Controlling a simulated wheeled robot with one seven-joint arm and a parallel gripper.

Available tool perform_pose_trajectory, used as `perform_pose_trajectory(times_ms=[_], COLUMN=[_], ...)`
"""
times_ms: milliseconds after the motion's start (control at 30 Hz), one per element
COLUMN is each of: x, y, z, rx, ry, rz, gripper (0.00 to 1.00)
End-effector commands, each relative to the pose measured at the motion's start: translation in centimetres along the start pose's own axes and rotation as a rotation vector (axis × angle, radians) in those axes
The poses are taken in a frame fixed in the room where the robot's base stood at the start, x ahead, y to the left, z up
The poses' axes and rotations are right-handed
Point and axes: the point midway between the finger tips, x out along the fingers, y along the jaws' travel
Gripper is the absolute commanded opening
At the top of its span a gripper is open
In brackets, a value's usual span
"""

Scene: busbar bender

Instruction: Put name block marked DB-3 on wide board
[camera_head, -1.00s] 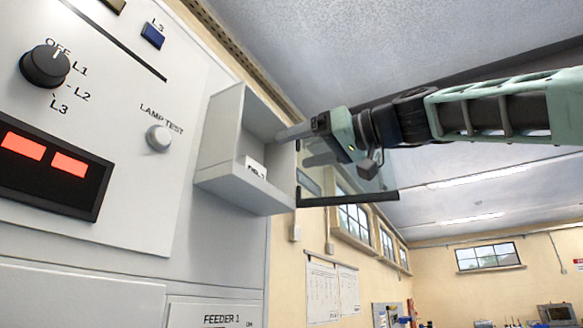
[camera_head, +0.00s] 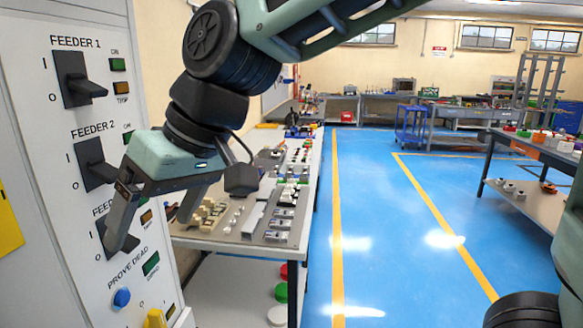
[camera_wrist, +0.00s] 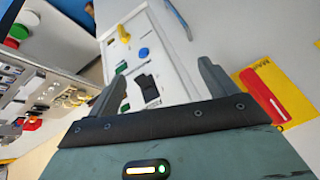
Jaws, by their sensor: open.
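My gripper (camera_head: 153,222) is open and empty in front of the feeder panel (camera_head: 60,185), with one finger overlapping the lowest feeder switch in the head view. Its two spread fingers also show in the wrist view (camera_wrist: 160,82), with the panel behind them. No block marked DB-3 can be made out. Several small beige blocks (camera_head: 207,214) stand on the workbench (camera_head: 222,243) behind the gripper, too small to read. They also appear at the left of the wrist view (camera_wrist: 76,98). I cannot tell which thing is the wide board.
The panel has black switches (camera_head: 73,80), a blue button (camera_head: 121,297) and a yellow handle (camera_head: 156,318). A red item on a yellow plate (camera_wrist: 292,105) is right of the fingers in the wrist view. The blue floor (camera_head: 375,230) right of the bench is clear.

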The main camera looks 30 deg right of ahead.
Motion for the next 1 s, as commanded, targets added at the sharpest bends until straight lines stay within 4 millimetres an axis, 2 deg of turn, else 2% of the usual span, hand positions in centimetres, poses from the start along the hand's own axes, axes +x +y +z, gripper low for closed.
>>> perform_pose_trajectory(times_ms=[33, 100, 200, 300, 333, 400, 500, 1000], x=[2.1, 4.2, 5.6, 6.2, 6.2, 6.3, 6.3, 6.3], y=[0.1, 0.5, 1.3, 2.0, 2.2, 2.4, 2.5, 2.5], z=[4.4, 9.9, 16.3, 20.5, 21.4, 22.6, 23.1, 23.0], rx=[-0.003, -0.011, -0.029, -0.045, -0.049, -0.054, -0.057, -0.055], ry=[-0.093, -0.202, -0.322, -0.398, -0.413, -0.434, -0.444, -0.442], rz=[0.027, 0.07, 0.125, 0.162, 0.171, 0.182, 0.188, 0.186], gripper=[0.85, 0.85, 0.85, 0.85, 0.85, 0.85, 0.85, 0.85])
